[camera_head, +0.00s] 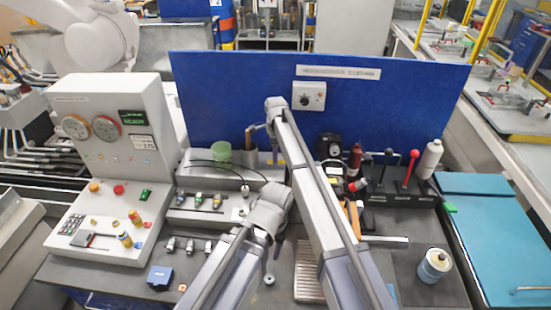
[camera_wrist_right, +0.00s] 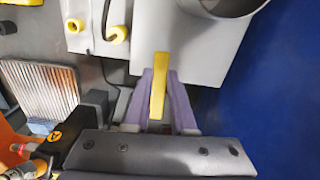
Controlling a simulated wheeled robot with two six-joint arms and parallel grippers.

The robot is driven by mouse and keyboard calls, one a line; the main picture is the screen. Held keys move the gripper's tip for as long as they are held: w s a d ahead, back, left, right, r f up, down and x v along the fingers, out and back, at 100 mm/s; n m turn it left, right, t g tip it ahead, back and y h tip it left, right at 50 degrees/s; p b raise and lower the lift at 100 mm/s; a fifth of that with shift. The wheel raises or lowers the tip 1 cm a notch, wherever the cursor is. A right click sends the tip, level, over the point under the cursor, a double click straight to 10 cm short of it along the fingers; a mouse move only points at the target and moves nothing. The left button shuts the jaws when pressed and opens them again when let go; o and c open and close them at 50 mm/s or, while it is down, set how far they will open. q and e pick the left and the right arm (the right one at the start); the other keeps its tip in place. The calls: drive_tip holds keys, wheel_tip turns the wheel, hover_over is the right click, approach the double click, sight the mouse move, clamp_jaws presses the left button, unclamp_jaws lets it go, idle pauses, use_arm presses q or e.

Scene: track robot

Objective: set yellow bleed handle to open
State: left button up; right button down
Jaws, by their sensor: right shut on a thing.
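The yellow bleed handle (camera_wrist_right: 158,92) shows in the right wrist view as a slim yellow bar, its end projecting past my fingertips. My right gripper (camera_wrist_right: 160,78) has its two purple-grey fingers shut on this bar, one on each side. A pale grey block lies just beyond the handle. In the head view, my right arm reaches up to the blue panel (camera_head: 420,105), and its own links hide the handle.
A green cup (camera_head: 222,151) stands near the panel. A grey console (camera_head: 118,140) with gauges stands left. A ribbed metal plate (camera_head: 308,270) lies on the bench. A black block with upright levers (camera_head: 400,190) and a round can (camera_head: 433,266) are on the right.

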idle(0.4)
drive_tip(key=c, duration=0.7)
unclamp_jaws()
drive_tip(key=shift+c, duration=0.2)
wheel_tip(320, 180, up, 8)
drive_tip(key=p, duration=0.7)
drive_tip(key=shift+p, duration=0.4)
drive_tip(key=shift+f, duration=0.2)
